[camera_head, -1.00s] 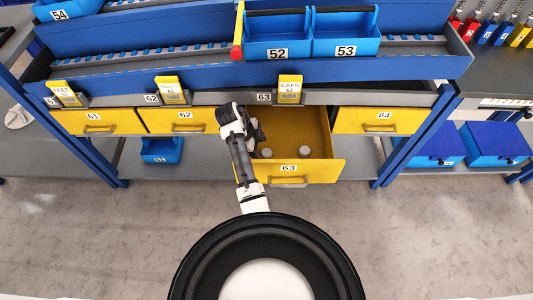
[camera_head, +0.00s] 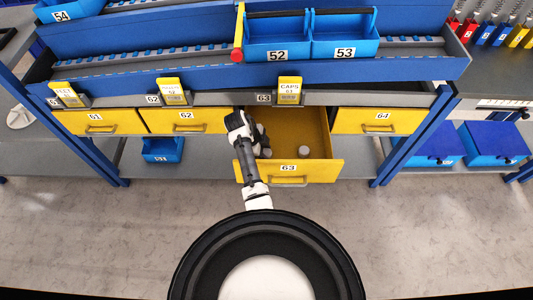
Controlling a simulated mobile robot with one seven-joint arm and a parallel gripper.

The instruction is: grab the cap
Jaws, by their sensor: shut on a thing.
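The yellow drawer 63 (camera_head: 320,172) is pulled out below the "CAPS" label (camera_head: 289,88). Two pale round caps are in it. One cap (camera_head: 304,149) lies free on the drawer floor. The other cap (camera_head: 266,153) is at the left, right beside my gripper (camera_head: 262,148), and partly covered by it. My gripper reaches down into the left part of the drawer. It is shut on this left cap, though its fingertips are small and mostly hidden by my arm.
Closed yellow drawers 62 (camera_head: 185,115) and 64 (camera_head: 383,116) flank the open one. A blue shelf edge (camera_head: 330,68) with bins 52 (camera_head: 277,50) and 53 (camera_head: 346,48) is above.

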